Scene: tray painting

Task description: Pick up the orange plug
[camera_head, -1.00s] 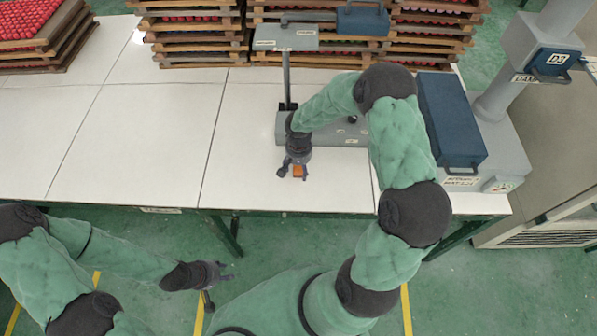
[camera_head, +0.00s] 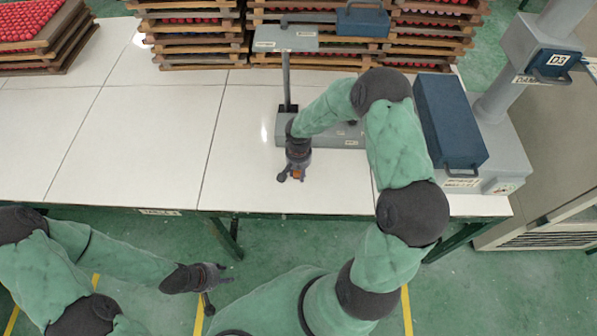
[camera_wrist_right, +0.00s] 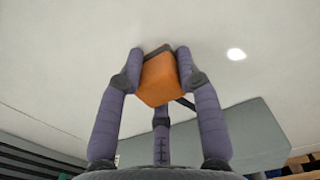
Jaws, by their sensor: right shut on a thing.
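The orange plug (camera_wrist_right: 158,82) sits between the fingers of my right gripper (camera_wrist_right: 154,72) in the right wrist view. The fingers touch its sides and are shut on it. In the head view my right gripper (camera_head: 291,174) is over the white table, and only a bit of orange shows, as the gripper hides most of the plug. I cannot tell whether the plug is clear of the table surface. My left gripper (camera_head: 213,287) is in front of the table, over the green floor, with its fingers apart and nothing between them.
A grey stand (camera_head: 287,80) with an upright post rises behind my right gripper. A dark blue case (camera_head: 449,120) lies to the right, next to a grey column base. Stacked wooden trays (camera_head: 196,38) line the table's back. The white table (camera_head: 130,140) is clear on the left.

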